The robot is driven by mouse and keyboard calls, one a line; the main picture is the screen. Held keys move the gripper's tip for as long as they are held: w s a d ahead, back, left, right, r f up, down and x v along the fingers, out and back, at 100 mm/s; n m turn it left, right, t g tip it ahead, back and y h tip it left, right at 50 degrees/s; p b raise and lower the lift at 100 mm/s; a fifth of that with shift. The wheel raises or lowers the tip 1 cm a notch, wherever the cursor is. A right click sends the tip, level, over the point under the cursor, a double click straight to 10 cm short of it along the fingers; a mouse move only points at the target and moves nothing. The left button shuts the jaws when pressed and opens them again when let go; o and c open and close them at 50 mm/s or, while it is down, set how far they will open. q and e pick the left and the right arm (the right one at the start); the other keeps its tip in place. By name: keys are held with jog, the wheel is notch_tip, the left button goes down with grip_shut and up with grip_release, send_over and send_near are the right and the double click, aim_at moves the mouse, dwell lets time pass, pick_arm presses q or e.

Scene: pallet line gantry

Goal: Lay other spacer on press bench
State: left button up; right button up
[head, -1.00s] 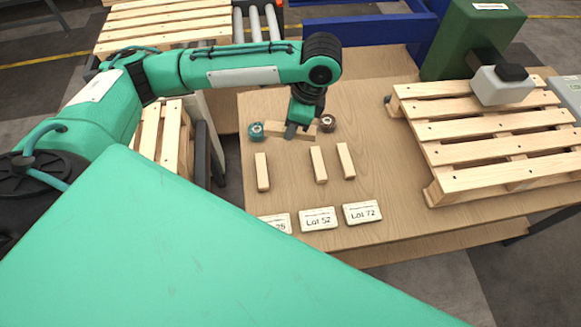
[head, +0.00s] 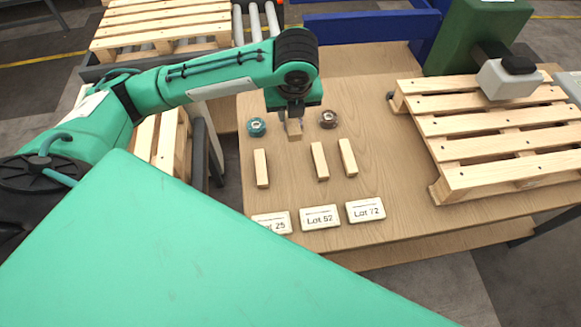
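My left gripper (head: 294,118) points down over the far left part of the wooden press bench (head: 385,165). A short pale wooden spacer (head: 294,131) shows end-on between its fingers, and the gripper looks shut on it. Most of this spacer is hidden by the gripper, and I cannot tell whether it touches the bench. Three more wooden blocks lie nearer on the bench: a left one (head: 261,168), a middle one (head: 319,161) and a right one (head: 347,157). My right gripper is not in view.
A teal roll (head: 257,127) and a brown roll (head: 328,119) flank the gripper. Cards "Lot 25" (head: 272,223), "Lot 52" (head: 320,218) and "Lot 72" (head: 365,210) lie at the front. A pallet (head: 490,125) and green press (head: 465,35) occupy the right.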

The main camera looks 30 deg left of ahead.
pick_arm(q)
jog(key=shift+f, duration=0.3)
send_over(290, 165)
jog(key=f, duration=1)
jog(key=s+f+p, duration=0.1)
jog(key=f, duration=0.4)
jog(key=shift+d, duration=0.35)
notch_tip(290, 165, down, 4)
jog(key=shift+f, duration=0.25)
jog(key=o, duration=1)
jog(key=shift+f, duration=0.1)
jog(key=v, duration=1.2)
jog(key=shift+w+a, duration=0.1)
